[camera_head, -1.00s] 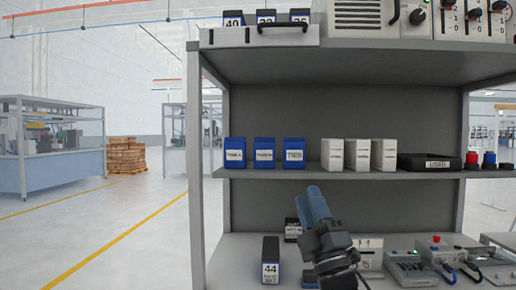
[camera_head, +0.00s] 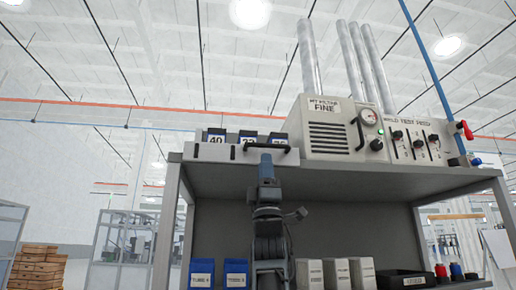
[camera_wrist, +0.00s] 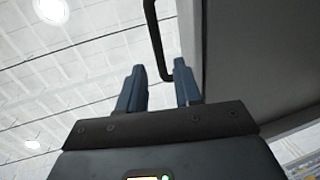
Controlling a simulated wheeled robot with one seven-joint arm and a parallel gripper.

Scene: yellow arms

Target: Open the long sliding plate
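The long sliding plate (camera_head: 208,152) is a pale panel along the top shelf's front left edge, with a black bar handle (camera_head: 266,147) at its right part. It appears closed against the blue numbered boxes behind it. My gripper (camera_head: 266,158) points up just below the handle and hides part of the plate. In the wrist view my gripper (camera_wrist: 159,82) is open, its two blue fingers apart. The black handle (camera_wrist: 154,35) runs down into the gap and bends right by the right fingertip. Whether it touches a finger, I cannot tell.
The filter unit (camera_head: 335,130) and a switch panel (camera_head: 412,143) stand on the top shelf to the right. Below are blue boxes (camera_head: 202,273), white boxes (camera_head: 335,272) and a black tray (camera_head: 405,280).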

